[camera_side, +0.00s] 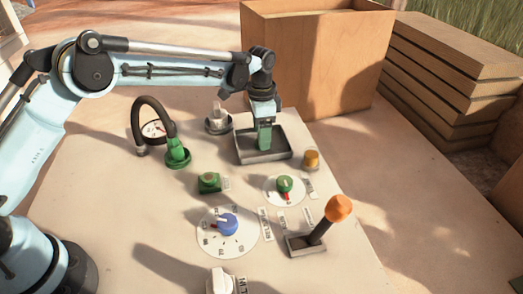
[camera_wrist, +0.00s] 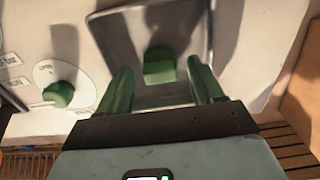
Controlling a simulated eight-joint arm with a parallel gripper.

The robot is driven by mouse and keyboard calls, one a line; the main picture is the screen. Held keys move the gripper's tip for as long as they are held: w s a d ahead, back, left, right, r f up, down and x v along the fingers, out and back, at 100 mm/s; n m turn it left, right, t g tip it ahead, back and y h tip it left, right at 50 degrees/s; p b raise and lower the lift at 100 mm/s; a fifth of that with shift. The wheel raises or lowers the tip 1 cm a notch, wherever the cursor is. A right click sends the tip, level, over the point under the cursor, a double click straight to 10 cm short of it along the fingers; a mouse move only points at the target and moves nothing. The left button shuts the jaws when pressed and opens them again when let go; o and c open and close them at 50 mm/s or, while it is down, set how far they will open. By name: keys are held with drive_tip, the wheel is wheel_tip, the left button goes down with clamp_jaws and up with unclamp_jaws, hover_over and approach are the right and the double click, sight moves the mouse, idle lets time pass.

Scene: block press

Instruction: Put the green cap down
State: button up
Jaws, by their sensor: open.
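The green cap (camera_wrist: 160,66) rests on the floor of a grey metal tray (camera_wrist: 190,22), as seen in the wrist view. My gripper (camera_side: 264,138) points down into the tray, which also shows in the side view (camera_side: 262,157). Its two green fingers stand apart on the left and right of the cap, with a visible gap on each side. In the side view the fingers hide the cap, so its exact height against the fingertips cannot be told.
Near the tray are an orange button (camera_side: 311,158), a green knob (camera_side: 285,184), a green push-button (camera_side: 208,182) and a black hose on a green fitting (camera_side: 177,157). A blue dial (camera_side: 229,224) and an orange-topped lever (camera_side: 338,208) stand in front. A wooden box (camera_side: 320,60) rises behind.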

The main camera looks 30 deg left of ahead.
drive_tip(key=s+a+r+n+t, duration=0.1)
drive_tip(key=s+r, duration=0.1)
drive_tip(key=r, duration=0.6)
drive_tip(key=s+a+r+n+t, duration=0.1)
drive_tip(key=s+a+r, duration=0.1)
drive_tip(key=r, duration=0.6)
drive_tip(key=s+a+f+n+t, duration=0.2)
drive_tip(key=s+a+n, duration=0.1)
drive_tip(key=s, duration=0.7)
drive_tip(key=s+a+f+n+t, duration=0.2)
drive_tip(key=s+a+n+t, duration=0.1)
drive_tip(key=s, duration=0.7)
drive_tip(key=shift+s+a+f+n, duration=0.2)
drive_tip(key=shift+s+f+n, duration=0.1)
drive_tip(key=shift+n, duration=0.2)
